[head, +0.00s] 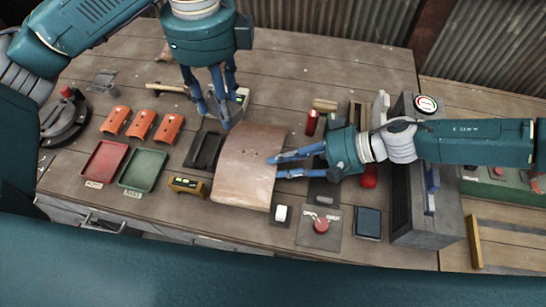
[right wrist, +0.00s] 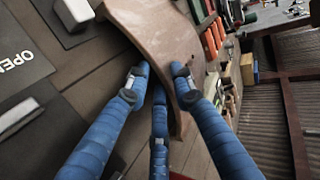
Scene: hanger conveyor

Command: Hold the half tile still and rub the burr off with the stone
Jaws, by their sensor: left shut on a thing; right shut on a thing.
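The half tile (head: 249,160) is a broad, curved, brownish-pink piece at the middle of the bench. It also shows in the right wrist view (right wrist: 160,30). My right gripper (head: 277,166) is shut on the tile's right edge; in the right wrist view its fingers (right wrist: 160,78) lie on both sides of that edge. My left gripper (head: 216,115) points down just beyond the tile's far left corner. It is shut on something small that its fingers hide. I cannot make out the stone or the burr.
A dark tray (head: 204,150) and a yellow level (head: 187,186) lie left of the tile. Red (head: 103,163) and green (head: 143,168) trays and several small orange tiles (head: 141,124) are further left. A red button (head: 321,226) and a grey machine (head: 402,180) stand at right.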

